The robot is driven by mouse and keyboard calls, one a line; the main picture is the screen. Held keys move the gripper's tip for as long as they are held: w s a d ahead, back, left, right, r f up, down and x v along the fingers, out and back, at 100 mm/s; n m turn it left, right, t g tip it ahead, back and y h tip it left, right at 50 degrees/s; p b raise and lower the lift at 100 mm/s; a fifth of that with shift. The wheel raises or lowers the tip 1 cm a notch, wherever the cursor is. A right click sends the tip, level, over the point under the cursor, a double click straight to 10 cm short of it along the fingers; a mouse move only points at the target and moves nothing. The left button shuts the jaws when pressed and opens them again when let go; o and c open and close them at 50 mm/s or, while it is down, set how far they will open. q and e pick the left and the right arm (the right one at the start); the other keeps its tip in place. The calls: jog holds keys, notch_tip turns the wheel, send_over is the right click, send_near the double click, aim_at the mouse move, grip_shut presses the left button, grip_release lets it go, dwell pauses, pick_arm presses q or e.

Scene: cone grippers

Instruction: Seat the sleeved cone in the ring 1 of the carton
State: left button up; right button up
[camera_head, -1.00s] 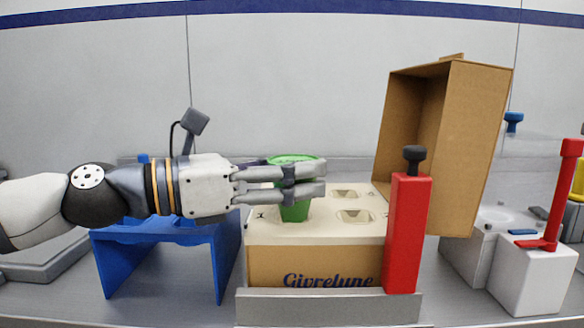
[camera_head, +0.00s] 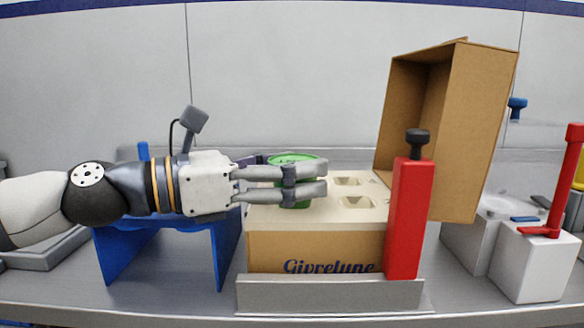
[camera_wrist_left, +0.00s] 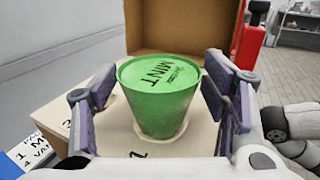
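The sleeved cone (camera_head: 291,160) is green with a MINT lid. It stands upright at the left end of the carton top (camera_head: 262,222), its lower part down in a round opening. In the left wrist view the cone (camera_wrist_left: 160,100) stands between my finger pads, with a printed 2 just in front of its opening. My left gripper (camera_head: 305,181) reaches in from the left, its fingers around the cone. In the left wrist view its pads (camera_wrist_left: 160,85) stand on both sides with slim gaps, so it looks open. The cone's bottom is hidden. My right gripper is not in view.
The carton's brown lid (camera_head: 484,140) stands open at the right. A red post (camera_head: 409,220) stands at the carton's front right, by a low grey rail (camera_head: 330,296). A blue stand (camera_head: 225,255) is under my left arm. Two empty openings (camera_head: 355,202) show beside the cone.

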pick_arm(q)
jog(key=shift+a, duration=0.15)
jog(key=v, duration=1.1)
jog(key=shift+s+a, duration=0.25)
jog(key=shift+a, duration=0.1)
